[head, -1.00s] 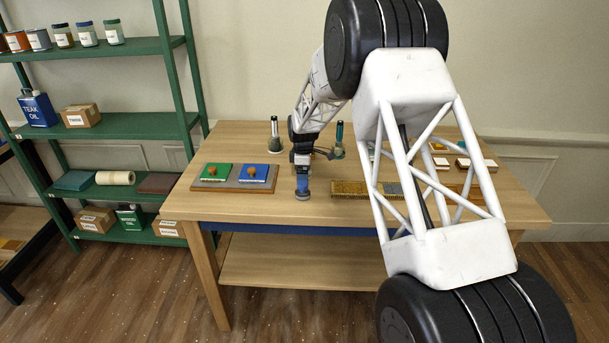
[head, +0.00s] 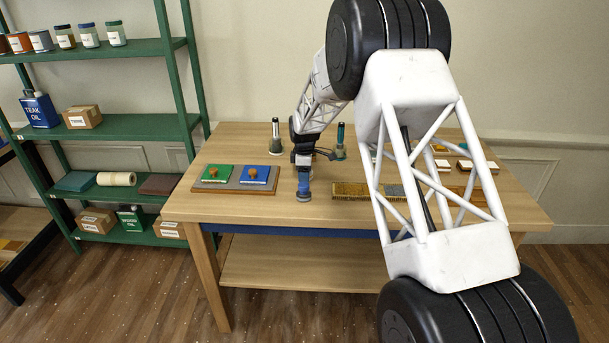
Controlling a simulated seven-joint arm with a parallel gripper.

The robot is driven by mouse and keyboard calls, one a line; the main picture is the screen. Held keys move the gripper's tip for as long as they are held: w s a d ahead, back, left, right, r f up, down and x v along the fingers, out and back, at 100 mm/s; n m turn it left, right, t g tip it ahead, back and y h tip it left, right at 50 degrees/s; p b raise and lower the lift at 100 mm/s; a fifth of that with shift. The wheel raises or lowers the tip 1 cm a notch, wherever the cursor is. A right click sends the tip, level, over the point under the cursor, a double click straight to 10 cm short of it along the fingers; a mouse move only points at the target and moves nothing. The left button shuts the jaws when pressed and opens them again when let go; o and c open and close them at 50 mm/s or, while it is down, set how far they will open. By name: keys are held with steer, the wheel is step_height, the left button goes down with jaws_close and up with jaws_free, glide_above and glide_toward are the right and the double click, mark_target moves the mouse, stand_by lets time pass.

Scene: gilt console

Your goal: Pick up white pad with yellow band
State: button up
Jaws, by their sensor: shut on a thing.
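Small pale pads sit at the right rear of the table, partly hidden by my arm. One (head: 439,149) shows a yellowish part, another (head: 442,164) is mostly white, and a third (head: 488,167) is white and brown. At this size I cannot tell which is the white pad with the yellow band. My gripper (head: 304,172) points down at the table's middle, well left of these pads. It is shut on a small blue upright thing with a grey round base (head: 304,190). Its base is at or just above the tabletop; I cannot tell which.
A board (head: 210,188) with a green and a blue plate, each with a knob, lies left of my gripper. Two dark-topped bottles (head: 276,142) (head: 340,145) stand behind. A brown textured strip (head: 350,190) lies to the right. Bare wood (head: 250,207) shows in front.

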steer(key=shift+r, duration=4.8)
steer(key=o, duration=0.4)
steer(key=c, duration=0.3)
steer(key=shift+c, duration=0.2)
steer(key=shift+d, duration=0.15)
steer(key=s+d+r, duration=0.1)
steer(key=s+d, duration=0.3)
steer(key=d, duration=0.7)
steer(key=s+d+r, duration=0.2)
steer(key=s+d, duration=0.3)
steer(key=d, duration=0.5)
steer(key=shift+d+r, duration=0.2)
steer(key=shift+d, duration=0.2)
